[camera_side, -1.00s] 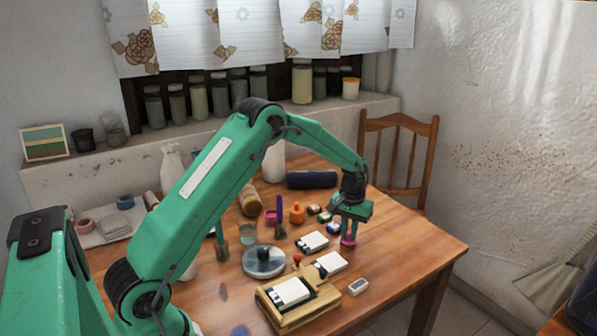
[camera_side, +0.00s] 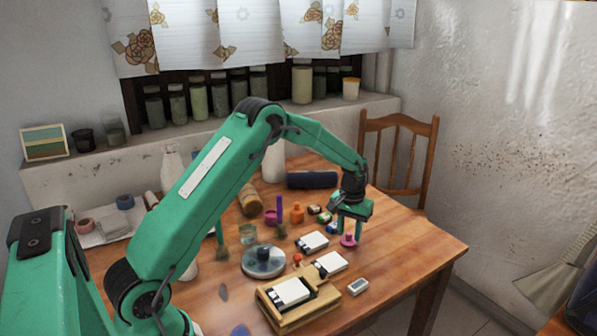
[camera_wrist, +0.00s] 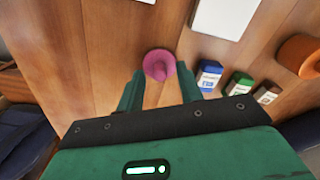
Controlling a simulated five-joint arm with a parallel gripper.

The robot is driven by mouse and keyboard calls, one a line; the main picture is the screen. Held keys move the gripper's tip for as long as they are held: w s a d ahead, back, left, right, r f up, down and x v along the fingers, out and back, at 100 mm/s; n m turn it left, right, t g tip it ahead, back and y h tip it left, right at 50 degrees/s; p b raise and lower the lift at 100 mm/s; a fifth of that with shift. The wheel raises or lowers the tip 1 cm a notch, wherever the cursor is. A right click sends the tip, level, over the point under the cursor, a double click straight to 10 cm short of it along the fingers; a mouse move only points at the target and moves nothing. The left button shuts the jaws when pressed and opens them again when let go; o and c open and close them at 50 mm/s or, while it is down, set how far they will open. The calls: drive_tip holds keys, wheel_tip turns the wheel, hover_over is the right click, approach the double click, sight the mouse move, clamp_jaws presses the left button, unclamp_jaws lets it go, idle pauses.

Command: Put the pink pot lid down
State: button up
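The pink pot lid (camera_side: 348,241) is a small round disc with a raised knob. It lies flat on the wooden table, near the right edge in the side view. In the wrist view the lid (camera_wrist: 158,65) is at the top centre, just beyond the fingertips. My gripper (camera_side: 351,227) is directly above the lid and points down.
White-topped cards (camera_side: 312,242) lie left of the lid. Small blue, green and brown blocks (camera_wrist: 208,75) and an orange pot (camera_side: 297,214) are close by. A magenta pot (camera_side: 270,217) stands further left. Bare table (camera_side: 405,240) lies to the right.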

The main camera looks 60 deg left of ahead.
sight(349, 234)
wheel_tip(349, 234, up, 12)
idle(0.6)
drive_tip(key=shift+s+f, duration=0.1)
idle(0.4)
drive_tip(key=s+d+r+m+t, duration=0.1)
drive_tip(key=s+d+r, duration=0.3)
drive_tip(key=s+r, duration=0.25)
drive_tip(key=s+d+r+m+t, duration=0.2)
drive_tip(key=s+d+r, duration=0.1)
drive_tip(key=s+r, duration=0.35)
drive_tip(key=s+d+f+m+t, duration=0.1)
drive_tip(key=s+d, duration=0.1)
drive_tip(key=s, duration=0.7)
drive_tip(key=s+d+f+m+t, duration=0.1)
drive_tip(key=s+d, duration=0.1)
drive_tip(key=s, duration=0.8)
drive_tip(key=shift+d, duration=0.25)
